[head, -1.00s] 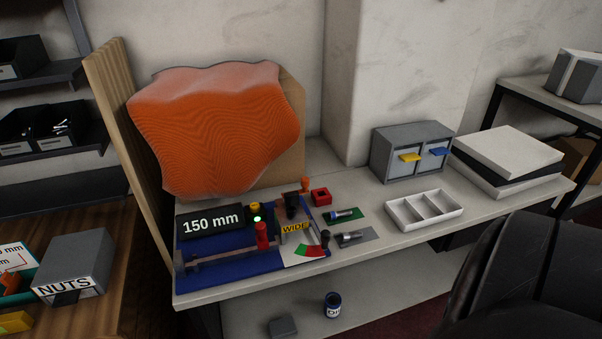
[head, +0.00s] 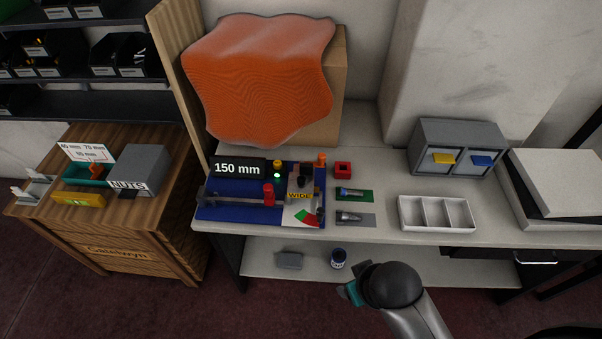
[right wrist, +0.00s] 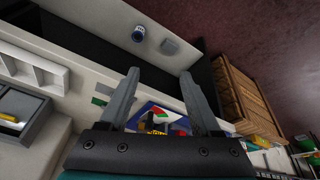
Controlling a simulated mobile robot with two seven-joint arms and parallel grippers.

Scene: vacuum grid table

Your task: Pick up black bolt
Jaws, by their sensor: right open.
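Two small bolt-like parts lie on the table in the head view: one (head: 350,192) on a green pad (head: 367,196), the other (head: 348,216) on a grey pad (head: 367,220). Both look grey with darker parts, so I cannot tell which is the black bolt. My right arm comes in at the lower right, in front of the table edge; its fingers are not clear there. In the right wrist view my right gripper (right wrist: 158,88) is open and empty, its fingers apart, with the green pad (right wrist: 100,101) beyond them. My left gripper is not in view.
A blue board (head: 240,212) with a 150 mm display (head: 237,169) is left of the pads. A white divided tray (head: 437,228) is to their right, with a grey drawer cabinet (head: 457,147) behind it. A blue can (head: 338,259) stands on the lower shelf.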

